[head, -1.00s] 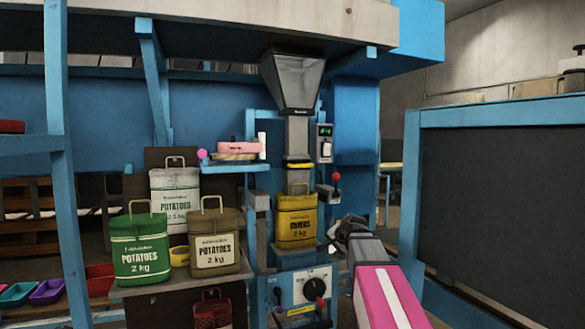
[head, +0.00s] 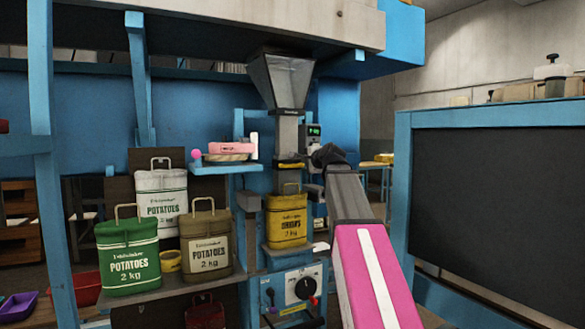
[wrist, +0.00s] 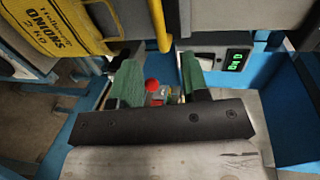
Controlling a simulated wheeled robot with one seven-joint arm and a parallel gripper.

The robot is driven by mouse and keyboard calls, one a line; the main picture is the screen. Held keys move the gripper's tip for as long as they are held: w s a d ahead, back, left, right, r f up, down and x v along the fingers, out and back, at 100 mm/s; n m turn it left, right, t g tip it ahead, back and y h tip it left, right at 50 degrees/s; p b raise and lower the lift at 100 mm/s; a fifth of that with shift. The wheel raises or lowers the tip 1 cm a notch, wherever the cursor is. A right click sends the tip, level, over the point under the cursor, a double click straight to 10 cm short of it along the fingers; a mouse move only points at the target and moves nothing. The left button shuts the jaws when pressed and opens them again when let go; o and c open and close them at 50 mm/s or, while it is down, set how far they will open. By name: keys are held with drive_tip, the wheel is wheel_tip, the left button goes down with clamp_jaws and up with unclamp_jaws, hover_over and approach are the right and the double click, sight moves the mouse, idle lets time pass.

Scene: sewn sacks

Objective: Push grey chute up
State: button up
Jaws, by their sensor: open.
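The grey chute (head: 287,140) hangs below a grey funnel hopper (head: 282,80) in the head view. A yellow band (head: 291,165) crosses its lower part. Its lower end meets the top of a yellow onion sack (head: 286,220); whether it enters the sack is unclear. My gripper (head: 326,155) is raised just right of the chute, near the yellow band, apparently apart from it. In the wrist view its two green fingers (wrist: 161,82) are spread with nothing held. A red ball knob (wrist: 152,85) shows between and beyond them.
A control box with a green display (head: 314,130) is close behind my gripper. A pink-topped item (head: 230,148) rests on a blue shelf left of the chute. Potato sacks (head: 128,257) stand at left. A dark panel (head: 495,190) in a blue frame stands at right.

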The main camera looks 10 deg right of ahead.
sight(295, 165)
drive_tip(key=x, duration=1)
clamp_jaws()
